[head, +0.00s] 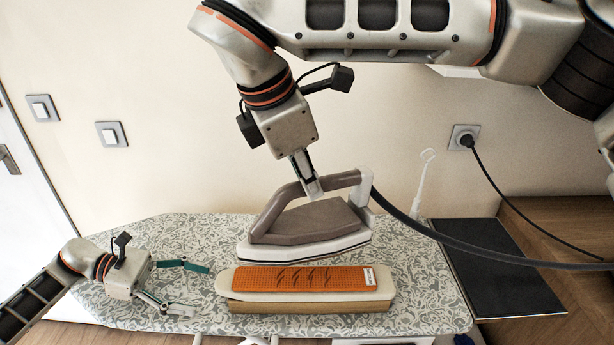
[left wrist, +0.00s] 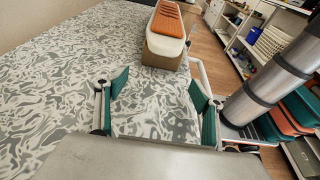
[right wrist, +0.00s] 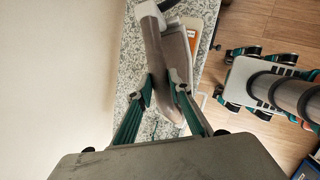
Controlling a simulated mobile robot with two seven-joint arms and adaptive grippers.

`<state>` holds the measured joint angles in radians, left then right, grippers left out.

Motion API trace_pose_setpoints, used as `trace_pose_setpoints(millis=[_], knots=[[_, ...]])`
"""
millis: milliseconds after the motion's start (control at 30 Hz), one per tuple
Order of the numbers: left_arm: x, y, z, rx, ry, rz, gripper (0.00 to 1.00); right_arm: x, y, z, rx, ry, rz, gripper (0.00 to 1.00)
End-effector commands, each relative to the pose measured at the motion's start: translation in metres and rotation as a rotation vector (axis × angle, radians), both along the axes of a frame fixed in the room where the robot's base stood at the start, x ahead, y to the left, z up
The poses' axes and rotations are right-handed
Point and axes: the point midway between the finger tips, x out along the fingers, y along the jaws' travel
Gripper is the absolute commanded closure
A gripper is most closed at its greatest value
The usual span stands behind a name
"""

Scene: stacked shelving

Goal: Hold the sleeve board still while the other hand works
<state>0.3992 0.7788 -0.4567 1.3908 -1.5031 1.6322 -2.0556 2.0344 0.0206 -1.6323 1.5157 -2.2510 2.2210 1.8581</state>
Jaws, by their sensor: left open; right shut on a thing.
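The sleeve board (head: 235,295) is a pale padded board on a wooden base, lying lengthwise on the patterned ironing board (head: 180,235). An orange mat (head: 300,281) with dark slanted marks lies on its top. My left gripper (head: 196,289) is open and empty, just left of the sleeve board's left end; the sleeve board (left wrist: 163,47) shows beyond its fingers in the left wrist view. My right gripper (head: 312,188) is shut on the handle of a brown-grey iron (head: 310,222). The iron is above and behind the sleeve board; the right wrist view shows the handle (right wrist: 155,60) between the fingers.
A dark pad (head: 495,268) lies right of the patterned board. The iron's cord (head: 440,236) runs off to the right, and a black plug sits in a wall socket (head: 464,138). Shelving (left wrist: 265,40) stands beyond in the left wrist view. The patterned board is clear at left.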

Motion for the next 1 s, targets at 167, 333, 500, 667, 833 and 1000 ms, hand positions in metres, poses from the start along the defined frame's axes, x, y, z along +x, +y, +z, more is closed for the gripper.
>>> trace_pose_setpoints(millis=[167,333,500,667,833,1000], knots=[[0.000,-0.021,-0.005,-0.004,-0.001,0.000,0.32,0.001,0.000,0.002,0.002,-0.004,0.000,1.00],[0.001,-0.038,-0.010,-0.002,-0.001,0.000,0.32,0.001,0.000,0.002,0.002,-0.004,0.000,1.00],[0.001,-0.052,-0.015,-0.003,-0.001,0.000,0.32,0.001,0.000,0.002,0.002,-0.004,0.000,1.00],[0.001,-0.059,-0.017,-0.002,-0.001,0.001,0.32,0.001,0.000,0.002,0.002,-0.004,0.000,1.00],[0.001,-0.062,-0.018,-0.002,-0.001,0.000,0.32,0.001,0.000,0.002,0.002,-0.004,0.000,1.00],[0.001,-0.062,-0.018,-0.002,-0.001,0.000,0.32,0.001,0.000,0.002,0.002,-0.004,0.000,1.00]])
